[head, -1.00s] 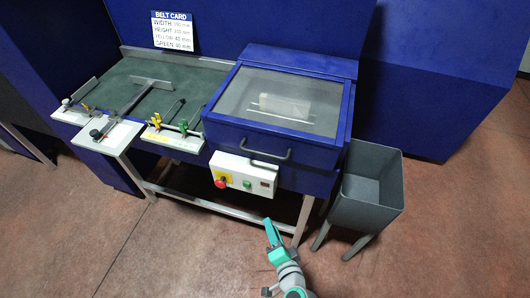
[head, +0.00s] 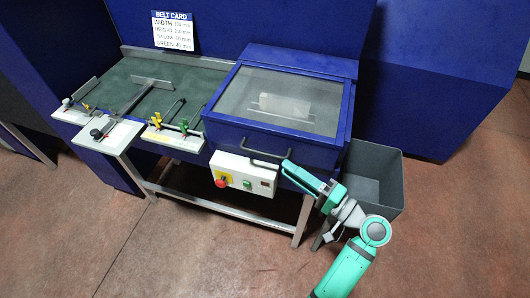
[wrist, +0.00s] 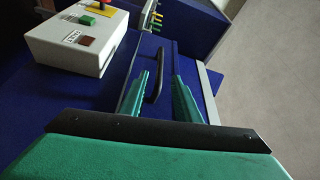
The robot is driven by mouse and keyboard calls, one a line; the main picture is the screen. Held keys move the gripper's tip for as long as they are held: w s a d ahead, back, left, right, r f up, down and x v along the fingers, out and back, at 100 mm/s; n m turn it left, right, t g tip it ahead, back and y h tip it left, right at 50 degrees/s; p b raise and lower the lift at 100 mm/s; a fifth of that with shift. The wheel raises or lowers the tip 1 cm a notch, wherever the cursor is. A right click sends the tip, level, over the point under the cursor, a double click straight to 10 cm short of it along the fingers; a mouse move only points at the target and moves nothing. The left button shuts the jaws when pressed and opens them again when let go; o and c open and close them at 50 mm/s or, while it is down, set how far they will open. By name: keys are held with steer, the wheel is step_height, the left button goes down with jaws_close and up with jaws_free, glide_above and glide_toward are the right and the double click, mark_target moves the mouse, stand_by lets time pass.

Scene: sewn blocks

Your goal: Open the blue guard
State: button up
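The blue guard (head: 228,133) is a blue box-like cover with a clear window on top, at the right end of the machine. It is down and closed; a pale block shows inside through the window. Its dark bar handle (head: 262,160) is on the front face. My gripper (head: 288,168) is at the handle's right end in the head view. In the wrist view, the fingers of my gripper (wrist: 162,78) are open, and the handle (wrist: 157,77) appears between them. I cannot tell whether they touch it.
The control box (head: 243,175) with a red knob and green button sits just left of my gripper, below the handle. A grey bin (head: 377,165) stands to the right, partly behind my arm. The floor in front is clear.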

mark_target(265, 153)
steer(key=x, duration=1)
steer(key=shift+d, duration=0.1)
jaws_close()
